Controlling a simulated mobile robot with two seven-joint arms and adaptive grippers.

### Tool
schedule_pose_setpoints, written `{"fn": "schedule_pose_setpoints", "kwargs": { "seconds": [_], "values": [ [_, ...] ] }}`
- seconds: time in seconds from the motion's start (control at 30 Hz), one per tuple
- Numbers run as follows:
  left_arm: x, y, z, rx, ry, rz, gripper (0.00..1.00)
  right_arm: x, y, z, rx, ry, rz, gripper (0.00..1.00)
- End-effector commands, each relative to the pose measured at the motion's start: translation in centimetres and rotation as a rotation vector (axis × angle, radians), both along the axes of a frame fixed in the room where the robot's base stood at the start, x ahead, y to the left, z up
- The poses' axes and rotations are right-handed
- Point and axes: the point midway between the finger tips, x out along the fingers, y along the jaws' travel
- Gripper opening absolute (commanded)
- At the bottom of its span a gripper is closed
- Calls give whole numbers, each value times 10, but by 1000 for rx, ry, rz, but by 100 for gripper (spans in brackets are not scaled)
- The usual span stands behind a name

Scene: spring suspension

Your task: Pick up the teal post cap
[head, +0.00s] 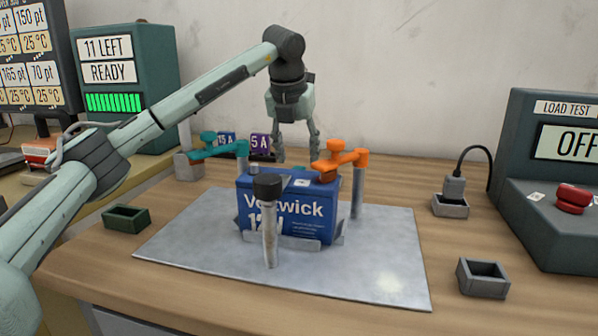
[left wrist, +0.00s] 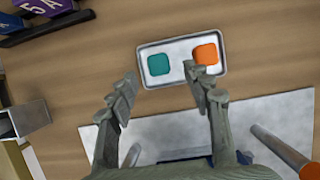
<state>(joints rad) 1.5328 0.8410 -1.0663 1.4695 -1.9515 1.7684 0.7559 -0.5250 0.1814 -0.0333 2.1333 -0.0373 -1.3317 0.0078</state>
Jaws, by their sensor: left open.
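The teal post cap (left wrist: 158,64) is a rounded square. It lies in the left part of a small white-lined metal tray (left wrist: 180,83), beside an orange cap (left wrist: 205,54), in the left wrist view. My left gripper (left wrist: 161,80) is open and empty, pointing down at the tray. The teal cap shows between its fingers' directions, and the right finger's tip is near the orange cap. My right gripper is not in view.
The battery stands on a grey mat (head: 385,270), with a teal clamp (head: 222,150) and an orange clamp (head: 342,160) on posts beside it. A black-topped metal tool (head: 269,230) stands in front. Fuse boxes (head: 260,143) stand behind left.

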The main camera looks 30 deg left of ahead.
Motion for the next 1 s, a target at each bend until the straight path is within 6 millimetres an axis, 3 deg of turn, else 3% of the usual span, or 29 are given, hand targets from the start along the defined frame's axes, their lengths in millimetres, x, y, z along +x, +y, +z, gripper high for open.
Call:
{"fn": "schedule_pose_setpoints", "kwargs": {
  "seconds": [0.2, 0.5, 0.83, 1.0],
  "values": [
    [12, 5, -28, 0, 2, 1, 50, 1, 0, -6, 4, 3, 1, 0],
    [14, 5, -33, -1, 0, 0, 50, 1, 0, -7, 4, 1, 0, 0],
    [14, 5, -33, -2, 0, -1, 10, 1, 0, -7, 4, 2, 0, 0],
    [14, 5, -33, -2, -1, 0, 10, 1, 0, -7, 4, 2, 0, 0]
  ]
}}
